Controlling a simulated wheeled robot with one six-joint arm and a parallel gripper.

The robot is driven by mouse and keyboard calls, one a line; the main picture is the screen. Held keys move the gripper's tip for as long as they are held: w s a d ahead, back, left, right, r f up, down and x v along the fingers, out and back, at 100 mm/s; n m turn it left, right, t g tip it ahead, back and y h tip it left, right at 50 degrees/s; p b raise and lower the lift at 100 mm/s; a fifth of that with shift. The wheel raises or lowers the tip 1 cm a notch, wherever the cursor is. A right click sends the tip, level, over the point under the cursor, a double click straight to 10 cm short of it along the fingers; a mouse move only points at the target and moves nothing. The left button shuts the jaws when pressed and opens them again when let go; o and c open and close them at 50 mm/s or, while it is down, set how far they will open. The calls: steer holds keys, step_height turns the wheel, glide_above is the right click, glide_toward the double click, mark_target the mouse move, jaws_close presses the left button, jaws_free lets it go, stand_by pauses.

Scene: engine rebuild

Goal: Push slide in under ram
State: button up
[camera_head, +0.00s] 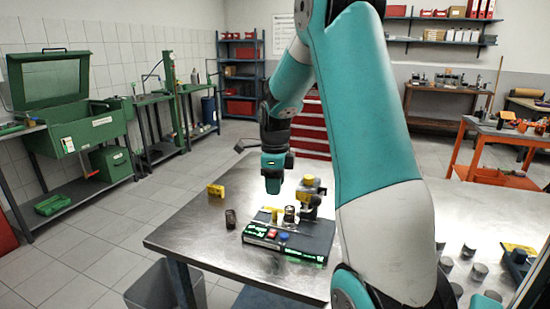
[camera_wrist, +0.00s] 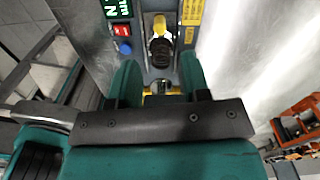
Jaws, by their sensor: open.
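The press unit, a dark base (camera_head: 315,240) with a lit green panel, stands on the metal table. Its yellow-topped ram column (camera_head: 309,188) rises at the right rear. A small yellow knob (camera_head: 274,214), seemingly the slide's handle, and a dark cylindrical part (camera_head: 290,213) sit left of the column. The wrist view shows a yellow knob (camera_wrist: 160,24) and a dark round part (camera_wrist: 161,50) in a grey channel. My gripper (camera_head: 272,190) points down above the unit. Its teal fingers (camera_wrist: 158,78) are apart, with nothing clearly held between them. The space under the ram is unclear.
A red button (camera_wrist: 122,30) and blue button (camera_wrist: 125,47) lie beside the channel. A dark brown cylinder (camera_head: 230,219) and yellow block (camera_head: 216,190) stand left of the unit. Several grey cylinders (camera_head: 480,270) are at the right. The table's front left is clear.

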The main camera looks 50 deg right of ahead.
step_height(320, 180, up, 8)
steer(key=shift+r, duration=0.25)
